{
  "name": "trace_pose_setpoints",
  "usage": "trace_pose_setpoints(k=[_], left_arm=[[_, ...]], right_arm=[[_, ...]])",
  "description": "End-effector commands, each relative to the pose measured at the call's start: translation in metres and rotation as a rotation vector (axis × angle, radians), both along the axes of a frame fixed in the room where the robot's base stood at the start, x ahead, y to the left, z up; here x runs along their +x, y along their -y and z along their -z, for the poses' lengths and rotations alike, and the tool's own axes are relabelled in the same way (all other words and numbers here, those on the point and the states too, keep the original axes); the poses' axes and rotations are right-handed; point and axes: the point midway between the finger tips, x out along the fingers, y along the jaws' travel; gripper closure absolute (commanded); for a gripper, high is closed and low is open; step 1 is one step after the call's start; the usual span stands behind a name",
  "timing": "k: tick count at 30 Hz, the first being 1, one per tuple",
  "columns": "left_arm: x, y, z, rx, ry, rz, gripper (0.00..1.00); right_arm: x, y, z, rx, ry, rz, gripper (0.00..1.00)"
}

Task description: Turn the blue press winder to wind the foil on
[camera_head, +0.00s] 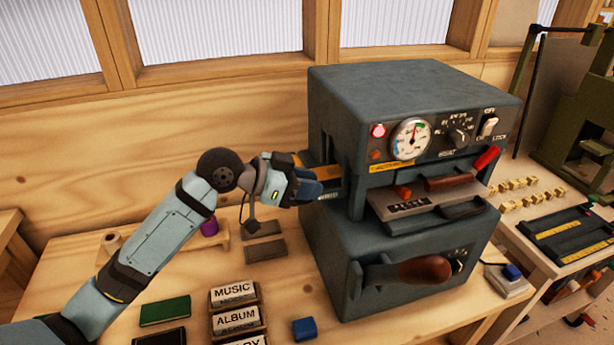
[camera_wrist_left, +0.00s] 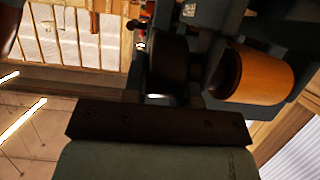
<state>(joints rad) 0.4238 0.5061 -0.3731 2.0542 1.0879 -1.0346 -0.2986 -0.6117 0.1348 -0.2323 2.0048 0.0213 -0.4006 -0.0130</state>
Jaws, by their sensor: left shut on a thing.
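The grey-blue press (camera_head: 415,85) stands on the wooden bench. My left gripper (camera_head: 300,190) is at the press's left side, shut on the blue winder (camera_head: 310,188). The winder is mostly hidden by the fingers, so its turn angle cannot be told. A gold-orange foil roll (camera_wrist_left: 262,75) shows at the right in the left wrist view, beside a dark round part. In the head view, an orange strip of foil (camera_head: 316,158) shows just above the gripper, partly hidden. My right gripper is in neither view.
Type blocks marked MUSIC (camera_head: 234,293) and ALBUM, a green book (camera_head: 165,311) and a small blue block (camera_head: 304,329) lie in front. A purple roll (camera_head: 209,227) is behind my left arm. A brown-handled lever (camera_head: 424,269) juts from the press front.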

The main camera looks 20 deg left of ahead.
Motion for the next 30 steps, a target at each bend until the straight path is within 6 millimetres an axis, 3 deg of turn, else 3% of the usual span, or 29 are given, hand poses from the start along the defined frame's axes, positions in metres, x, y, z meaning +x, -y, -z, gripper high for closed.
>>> trace_pose_setpoints(k=[4, 5, 8, 20, 30], left_arm=[[0.0, 0.0, -0.001, -0.003, 0.003, -0.001, 0.98], [0.0, 0.0, -0.001, -0.003, 0.003, -0.001, 0.72], [0.0, 0.0, -0.001, -0.003, 0.003, -0.001, 0.49], [-0.004, -0.007, -0.003, 0.0, 0.003, -0.001, 0.49], [-0.041, -0.062, -0.028, 0.003, 0.003, -0.003, 0.49]], right_arm=[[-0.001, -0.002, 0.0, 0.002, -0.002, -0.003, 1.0], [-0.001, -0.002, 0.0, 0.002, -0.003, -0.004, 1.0], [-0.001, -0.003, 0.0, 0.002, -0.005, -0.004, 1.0], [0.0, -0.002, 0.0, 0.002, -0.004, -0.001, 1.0], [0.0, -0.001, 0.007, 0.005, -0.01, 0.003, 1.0]])
